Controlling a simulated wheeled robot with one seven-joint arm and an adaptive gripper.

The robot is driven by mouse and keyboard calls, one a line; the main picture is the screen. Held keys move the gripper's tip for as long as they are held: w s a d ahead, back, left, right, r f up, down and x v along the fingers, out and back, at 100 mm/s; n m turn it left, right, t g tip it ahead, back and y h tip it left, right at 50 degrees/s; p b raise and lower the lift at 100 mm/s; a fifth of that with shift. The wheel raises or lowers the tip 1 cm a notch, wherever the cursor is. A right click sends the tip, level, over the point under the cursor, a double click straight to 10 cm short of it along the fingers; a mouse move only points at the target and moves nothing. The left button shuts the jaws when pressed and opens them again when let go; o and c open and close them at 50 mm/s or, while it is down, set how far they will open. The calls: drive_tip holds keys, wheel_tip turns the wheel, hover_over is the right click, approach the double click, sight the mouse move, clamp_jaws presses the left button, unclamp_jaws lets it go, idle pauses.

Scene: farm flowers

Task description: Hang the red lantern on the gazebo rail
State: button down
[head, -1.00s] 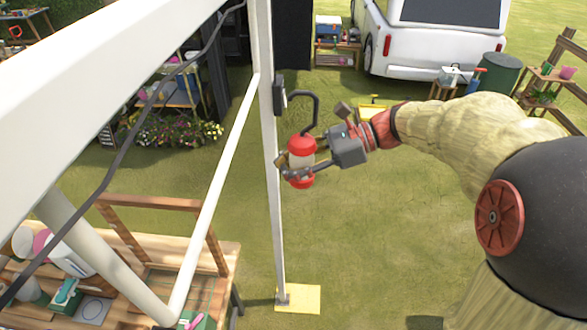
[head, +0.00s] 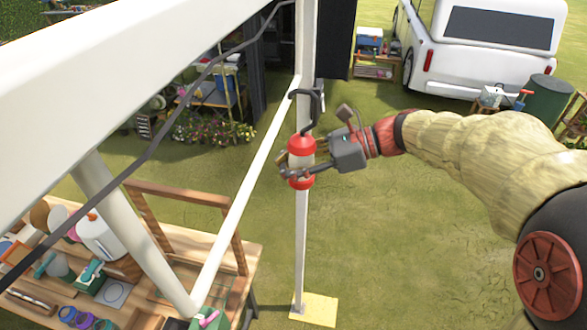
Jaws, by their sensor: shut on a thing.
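The red lantern (head: 301,146) has red ends, a pale middle and a dark hook (head: 311,108) on top. My gripper (head: 290,168) is shut around its body and holds it upright in the air, in front of the white gazebo post. The gazebo rail, a thin white bar (head: 246,185), slopes from the post down to the lower left. The lantern's hook appears over the upper end of this rail and the post; I cannot tell whether it touches either. A thick white beam (head: 120,70) crosses the upper left, with a dark cable along it.
A wooden workbench (head: 165,235) with pots, tools and frames stands at the lower left. The post's yellow foot plate (head: 314,310) is on the grass. A white van (head: 490,55), a green barrel (head: 549,98) and shelves stand behind. Grass right of the post is open.

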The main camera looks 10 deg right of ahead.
drive_tip(key=shift+w+a+f+b, duration=0.3)
drive_tip(key=shift+a+f, duration=0.2)
drive_tip(key=shift+a, duration=0.15)
drive_tip(key=shift+w+a+f+b, duration=0.2)
drive_tip(key=shift+a+f+b, duration=0.15)
drive_tip(key=shift+a+f, duration=0.25)
drive_tip(key=shift+w+a+f+b, duration=0.3)
drive_tip(key=shift+a+f, duration=0.1)
drive_tip(key=shift+a, duration=0.35)
drive_tip(key=shift+s+f, duration=0.1)
drive_tip(key=shift+f, duration=0.3)
drive_tip(key=c, duration=1.1)
unclamp_jaws()
drive_tip(key=shift+o, duration=1.1)
drive_tip(key=shift+o, duration=0.8)
drive_tip(key=shift+d, duration=0.1)
